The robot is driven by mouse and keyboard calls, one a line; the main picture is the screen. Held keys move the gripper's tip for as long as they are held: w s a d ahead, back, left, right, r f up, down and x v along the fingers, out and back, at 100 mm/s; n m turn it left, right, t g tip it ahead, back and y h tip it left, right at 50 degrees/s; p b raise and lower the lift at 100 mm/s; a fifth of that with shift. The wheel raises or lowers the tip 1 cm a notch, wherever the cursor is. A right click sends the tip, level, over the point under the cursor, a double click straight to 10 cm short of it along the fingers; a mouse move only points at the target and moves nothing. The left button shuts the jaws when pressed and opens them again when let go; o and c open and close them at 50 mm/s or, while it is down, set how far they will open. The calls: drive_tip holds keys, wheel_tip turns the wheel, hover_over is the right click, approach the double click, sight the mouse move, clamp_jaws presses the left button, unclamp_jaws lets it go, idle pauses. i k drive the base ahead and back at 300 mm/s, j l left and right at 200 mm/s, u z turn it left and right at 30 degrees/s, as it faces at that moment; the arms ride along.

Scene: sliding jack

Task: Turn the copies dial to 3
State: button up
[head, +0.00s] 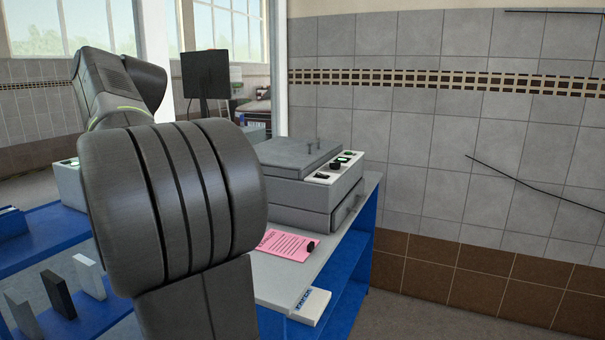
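A grey copier (290,195) stands on a grey-topped blue table right of my arm. Its sloped white control panel (322,180) lies along its right side. The panel carries small dark controls (335,165) and a green-lit part (347,154). They are too small to tell which one is the copies dial, and no numbers can be read. My arm fills the left middle of the head view and hides the copier's left part. My gripper does not show.
A pink sheet (285,246) with a small black object (311,247) lies before the copier. A blue shelf (85,310) holds upright slabs at left. A tiled wall (450,150) stands behind; floor right is clear.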

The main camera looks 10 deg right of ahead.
sight(334, 165)
drive_tip(key=i+l, duration=0.25)
drive_tip(key=l, duration=0.2)
drive_tip(key=i+l, duration=0.25)
drive_tip(key=l, duration=0.15)
drive_tip(key=i+l, duration=0.25)
drive_tip(key=l, duration=0.2)
drive_tip(key=i+l, duration=0.25)
drive_tip(key=l, duration=0.2)
drive_tip(key=i+l, duration=0.25)
drive_tip(key=l, duration=0.2)
drive_tip(key=i+l+u, duration=0.1)
drive_tip(key=l, duration=0.3)
drive_tip(key=i+l, duration=0.6)
drive_tip(key=l, duration=0.3)
